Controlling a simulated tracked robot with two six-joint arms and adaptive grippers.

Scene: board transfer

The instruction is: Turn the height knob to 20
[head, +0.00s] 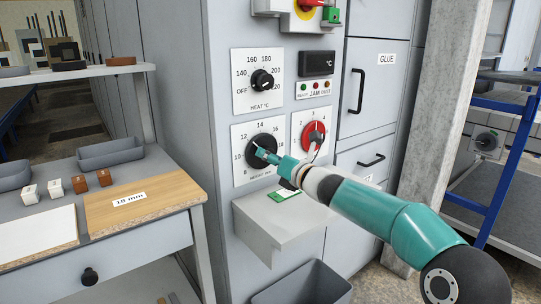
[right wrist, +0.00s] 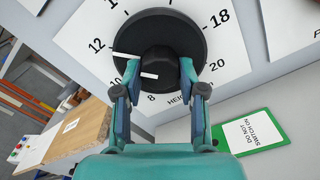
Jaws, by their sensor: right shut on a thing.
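The height knob (head: 262,148) is a black round knob on a white dial plate on the grey cabinet, below the heat dial. In the right wrist view the knob (right wrist: 160,66) has a black disc behind its raised grip, with white pointer marks directed left, near the 12. My right gripper (right wrist: 160,84) is shut on the knob's grip, one finger on each side. In the head view the right gripper (head: 266,156) reaches it from the right. My left gripper is not in view.
A red knob (head: 314,132) sits just right of the height dial, close to my right arm. The heat knob (head: 262,80) is above. A grey ledge (head: 270,222) below holds a green "DO NOT SWITCH ON" card (head: 285,194). A bench with a board (head: 140,203) stands left.

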